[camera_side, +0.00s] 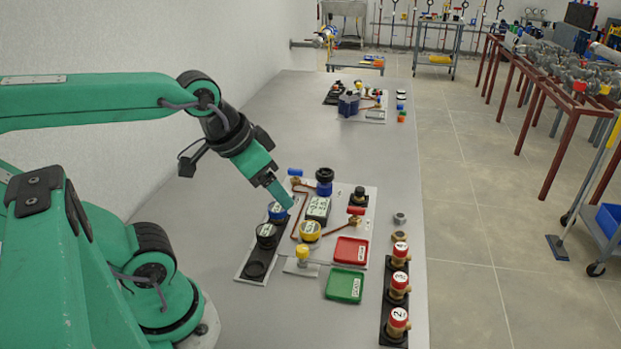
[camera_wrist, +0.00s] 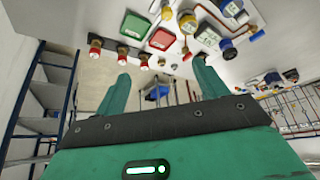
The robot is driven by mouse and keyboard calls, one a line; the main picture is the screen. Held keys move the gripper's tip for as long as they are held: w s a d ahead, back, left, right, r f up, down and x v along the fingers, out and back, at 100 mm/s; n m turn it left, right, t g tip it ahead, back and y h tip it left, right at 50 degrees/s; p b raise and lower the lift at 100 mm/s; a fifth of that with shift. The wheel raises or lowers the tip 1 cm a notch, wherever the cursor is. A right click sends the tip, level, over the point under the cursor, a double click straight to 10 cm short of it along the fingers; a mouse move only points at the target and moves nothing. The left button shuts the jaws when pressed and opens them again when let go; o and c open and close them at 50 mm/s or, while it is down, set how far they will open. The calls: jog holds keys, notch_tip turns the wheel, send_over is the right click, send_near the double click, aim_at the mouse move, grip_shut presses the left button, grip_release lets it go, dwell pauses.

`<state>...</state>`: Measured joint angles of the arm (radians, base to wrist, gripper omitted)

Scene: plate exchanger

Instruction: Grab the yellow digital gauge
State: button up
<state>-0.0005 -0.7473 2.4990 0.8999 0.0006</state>
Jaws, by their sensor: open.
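The yellow digital gauge (camera_side: 310,231) is round with a pale display face and sits on the white panel, left of the red tray. In the wrist view the yellow gauge (camera_wrist: 188,21) is near the top, above and beyond the fingertips. My gripper (camera_side: 284,200) is above the board, up and to the left of the yellow gauge, with its tip in front of the blue gauge (camera_side: 276,211). The wrist view shows my gripper (camera_wrist: 160,68) with its two fingers apart and nothing between them.
A black gauge (camera_side: 266,235) stands left of the yellow gauge. A smaller yellow-topped fitting (camera_side: 302,252) is just in front of it. Red (camera_side: 351,251) and green (camera_side: 344,286) trays and red-capped valves (camera_side: 398,287) are to the right. The near left table is clear.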

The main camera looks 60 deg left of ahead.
jog(key=shift+w, duration=0.1)
jog(key=g, duration=0.5)
send_over(310, 227)
jog(key=f, duration=1.4)
jog(key=shift+s+d, duration=0.2)
jog(key=shift+s, duration=0.05)
jog(key=shift+w+a+f+g, duration=0.15)
jog(key=shift+f+g, duration=0.15)
jog(key=shift+f, duration=0.05)
jog(key=shift+w+f, duration=0.1)
jog(key=shift+f, duration=3.8)
jog(key=c, duration=1.2)
jog(key=shift+r, duration=0.15)
